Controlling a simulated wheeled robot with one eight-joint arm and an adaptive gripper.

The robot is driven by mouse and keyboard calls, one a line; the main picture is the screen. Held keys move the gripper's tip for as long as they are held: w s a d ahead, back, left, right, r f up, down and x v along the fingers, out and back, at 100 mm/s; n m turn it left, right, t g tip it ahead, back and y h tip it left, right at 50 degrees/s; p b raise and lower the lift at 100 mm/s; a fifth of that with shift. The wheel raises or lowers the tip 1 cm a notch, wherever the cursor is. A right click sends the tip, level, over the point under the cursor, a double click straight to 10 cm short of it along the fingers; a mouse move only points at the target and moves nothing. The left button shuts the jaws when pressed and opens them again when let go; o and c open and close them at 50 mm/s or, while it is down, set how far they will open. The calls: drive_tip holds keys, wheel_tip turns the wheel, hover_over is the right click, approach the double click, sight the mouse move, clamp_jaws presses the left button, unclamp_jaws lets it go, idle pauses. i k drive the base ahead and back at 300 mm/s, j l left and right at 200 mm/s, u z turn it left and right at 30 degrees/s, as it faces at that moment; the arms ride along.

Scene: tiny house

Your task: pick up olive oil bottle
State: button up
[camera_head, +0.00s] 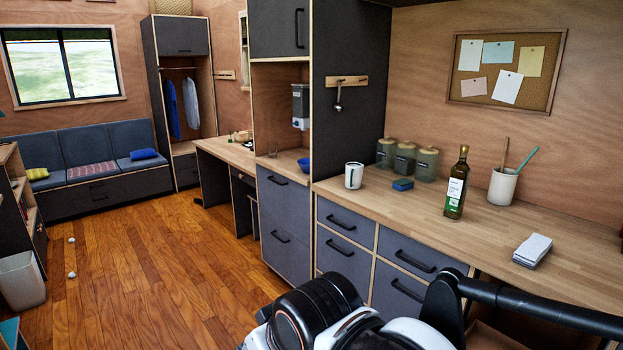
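The olive oil bottle (456,184) stands upright on the wooden counter (400,208), right of centre in the head view. It is dark green glass with a white label and a dark cap. Parts of my arm show at the bottom right, in front of the drawers and below the bottle. My gripper's fingers cannot be made out, so its state does not show. Nothing hides the bottle.
A white cup with utensils (502,187) stands close right of the bottle. A folded cloth (532,250) lies in front. A blue sponge (402,184), several jars (404,158) and a white mug (354,175) are to the left. Open wood floor (150,270) lies left.

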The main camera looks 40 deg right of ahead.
sight(458, 186)
drive_tip(key=i+z, duration=0.2)
drive_tip(key=i, duration=0.25)
drive_tip(key=i+j+z, duration=0.25)
drive_tip(key=i, duration=0.2)
drive_tip(key=i+j+z, duration=0.2)
drive_tip(key=i, duration=0.25)
drive_tip(key=i+z, duration=0.15)
drive_tip(key=z, duration=0.3)
drive_tip(key=i+z, duration=0.15)
drive_tip(key=z, duration=0.25)
drive_tip(key=i+z, duration=0.15)
drive_tip(key=z, duration=0.3)
drive_tip(key=i+j+z, duration=0.1)
drive_tip(key=z, duration=0.35)
drive_tip(key=i+j+z, duration=0.15)
drive_tip(key=z, duration=0.25)
drive_tip(key=i+j+z, duration=0.1)
drive_tip(key=z, duration=0.35)
drive_tip(key=i+j+z, duration=0.2)
drive_tip(key=z, duration=0.25)
drive_tip(key=i+j+z, duration=0.2)
drive_tip(key=z, duration=0.2)
drive_tip(key=i+j+z, duration=0.15)
drive_tip(key=j+z, duration=0.15)
drive_tip(key=z, duration=0.15)
